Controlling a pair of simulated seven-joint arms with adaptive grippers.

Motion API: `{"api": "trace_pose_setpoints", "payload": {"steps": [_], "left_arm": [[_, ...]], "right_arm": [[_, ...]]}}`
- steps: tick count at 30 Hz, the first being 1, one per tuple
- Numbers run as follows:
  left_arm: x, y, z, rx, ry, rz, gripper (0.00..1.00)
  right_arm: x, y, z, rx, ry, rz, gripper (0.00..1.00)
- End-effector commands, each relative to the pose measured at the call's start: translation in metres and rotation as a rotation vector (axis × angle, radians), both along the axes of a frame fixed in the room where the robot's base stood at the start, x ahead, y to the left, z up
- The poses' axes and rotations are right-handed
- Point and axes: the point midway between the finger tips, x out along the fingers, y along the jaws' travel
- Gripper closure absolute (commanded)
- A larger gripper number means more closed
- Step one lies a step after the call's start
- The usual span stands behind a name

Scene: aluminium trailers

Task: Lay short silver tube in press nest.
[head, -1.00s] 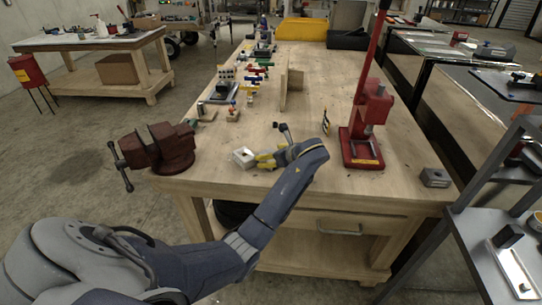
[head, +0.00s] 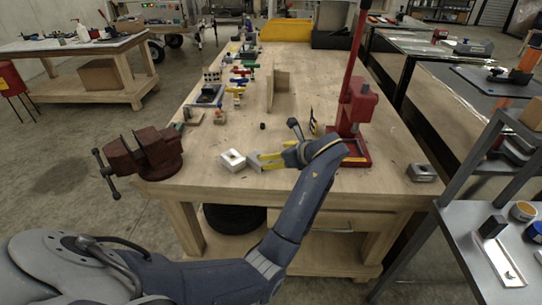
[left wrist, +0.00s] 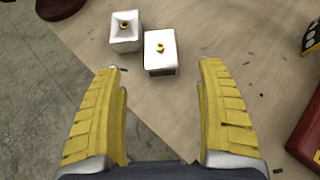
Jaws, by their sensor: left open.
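My left gripper (head: 268,160) is open and empty, low over the bench, with its yellow fingers pointing at two small pale blocks. The left block (head: 232,159) has a funnel-shaped recess with a brass-coloured piece inside, clear in the left wrist view (left wrist: 124,32). The right block (left wrist: 160,52) has a flat top with a brass-coloured ring and lies just beyond and between the fingertips. The red press (head: 354,125) stands right of the gripper. I cannot make out a short silver tube for certain. The press nest is not clear either. The right gripper is not in view.
A dark red vise (head: 145,152) sits at the bench's left front corner. A grey block (head: 421,172) lies at the right front edge. An upright wooden board (head: 278,90) and several coloured parts stand farther back. The bench centre is mostly clear.

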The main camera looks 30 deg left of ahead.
Motion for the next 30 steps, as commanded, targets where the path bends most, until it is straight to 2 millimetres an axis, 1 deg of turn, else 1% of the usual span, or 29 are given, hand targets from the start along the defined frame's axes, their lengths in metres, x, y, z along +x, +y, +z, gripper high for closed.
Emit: {"api": "trace_pose_setpoints", "payload": {"steps": [1, 6, 20, 23, 25, 28, 30], "left_arm": [[-0.001, -0.003, 0.002, -0.001, -0.001, 0.0, 0.18], [-0.002, -0.006, 0.005, 0.0, -0.001, 0.0, 0.0], [-0.003, -0.005, 0.002, 0.001, 0.004, 0.001, 0.0], [-0.007, 0.009, 0.0, 0.025, 0.012, 0.014, 0.0], [-0.011, 0.028, -0.001, 0.06, 0.021, 0.029, 0.0], [-0.02, 0.065, 0.0, 0.127, 0.031, 0.051, 0.0], [-0.022, 0.09, 0.0, 0.158, 0.032, 0.041, 0.0]], "right_arm": [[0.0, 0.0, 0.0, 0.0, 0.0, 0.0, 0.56], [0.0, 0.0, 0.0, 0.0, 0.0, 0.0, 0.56], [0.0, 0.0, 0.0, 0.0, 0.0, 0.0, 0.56], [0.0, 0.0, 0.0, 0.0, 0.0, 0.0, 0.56], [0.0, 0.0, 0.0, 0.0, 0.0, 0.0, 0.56], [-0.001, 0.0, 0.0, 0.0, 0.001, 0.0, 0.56], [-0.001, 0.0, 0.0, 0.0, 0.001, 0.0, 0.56]]}}
